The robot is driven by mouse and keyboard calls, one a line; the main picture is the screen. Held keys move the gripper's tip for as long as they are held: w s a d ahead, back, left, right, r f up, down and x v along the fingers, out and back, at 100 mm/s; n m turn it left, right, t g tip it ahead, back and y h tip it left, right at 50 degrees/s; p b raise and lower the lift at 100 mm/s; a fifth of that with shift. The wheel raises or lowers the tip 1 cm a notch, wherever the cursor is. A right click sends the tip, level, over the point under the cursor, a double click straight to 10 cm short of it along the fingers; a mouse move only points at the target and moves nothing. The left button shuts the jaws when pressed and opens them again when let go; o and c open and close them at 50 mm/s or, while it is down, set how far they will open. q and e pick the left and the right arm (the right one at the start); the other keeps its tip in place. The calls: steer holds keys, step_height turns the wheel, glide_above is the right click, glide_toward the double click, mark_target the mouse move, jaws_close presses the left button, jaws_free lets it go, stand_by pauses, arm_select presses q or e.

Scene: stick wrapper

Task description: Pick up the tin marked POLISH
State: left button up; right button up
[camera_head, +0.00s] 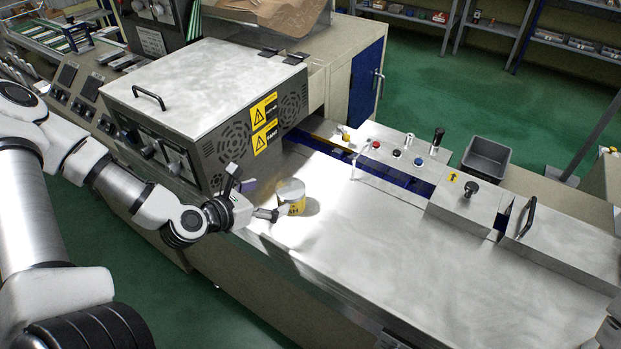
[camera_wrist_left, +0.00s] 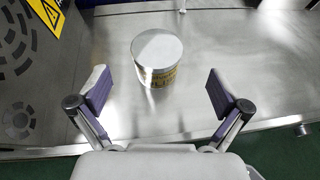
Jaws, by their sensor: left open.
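A short round tin (camera_head: 290,193) with a pale lid and a yellow band stands upright on the steel worktop, near its front edge. Dark lettering shows on the band, but I cannot read the whole word. My left gripper (camera_head: 262,199) is open beside the tin, on its left. In the left wrist view the tin (camera_wrist_left: 158,58) stands ahead of the two spread fingers, about midway between them, and neither finger touches it. My right gripper is not in view.
A steel machine box (camera_head: 205,85) with yellow warning labels stands left of the tin. Knobs and buttons (camera_head: 397,154) and a grey bin (camera_head: 486,160) lie along the back. The worktop (camera_head: 400,255) right of the tin is clear up to a handled cover (camera_head: 565,242).

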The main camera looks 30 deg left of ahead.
mark_target(288, 191)
arm_select(q)
steer(key=shift+w+a+f+b, duration=0.3)
steer(key=shift+w+f, duration=0.1)
steer(key=shift+w, duration=0.1)
steer(key=shift+w+a+f+b, duration=0.15)
steer(key=shift+w+f+b, duration=0.15)
steer(key=shift+w, duration=0.2)
steer(key=shift+s+d+r, duration=0.15)
steer(key=shift+d, duration=0.3)
steer(key=x, duration=0.5)
steer(key=shift+a+f, duration=0.1)
steer(key=shift+f, duration=0.2)
steer(key=shift+r, duration=0.1)
steer(key=c, duration=1.4)
